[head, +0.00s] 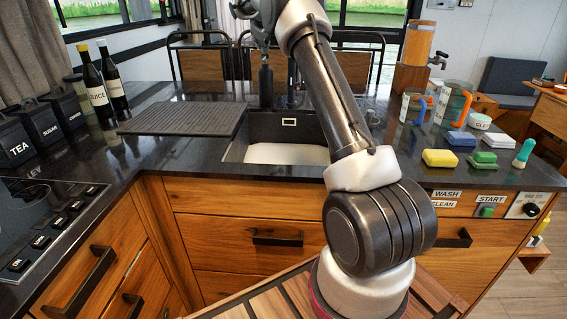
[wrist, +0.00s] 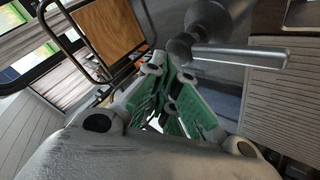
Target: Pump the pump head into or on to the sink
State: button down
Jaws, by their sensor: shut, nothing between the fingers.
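The sink (head: 235,151) is a dark basin with a pale bottom, set in the black counter. Its right part is hidden behind my arm. In the wrist view, a dark grey rounded pump head (wrist: 207,22) with a straight silver spout (wrist: 240,57) stands just beyond and to the right of my gripper (wrist: 160,75). The green-padded fingers are shut with nothing between them. They look close to the pump head, but I cannot tell whether they touch it. In the head view, a dark upright shape (head: 266,86) stands at the sink's back edge, too unclear to name.
A ribbed grey board (head: 185,118) lies left of the sink. Bottles (head: 93,86) and canisters (head: 64,107) stand farther left. Mugs (head: 413,107), sponges (head: 440,158) and a green-white brush (head: 523,153) are on the right. Chairs (head: 203,65) stand behind the counter.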

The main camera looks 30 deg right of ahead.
jog(key=shift+r, duration=3)
jog(key=shift+f, duration=3)
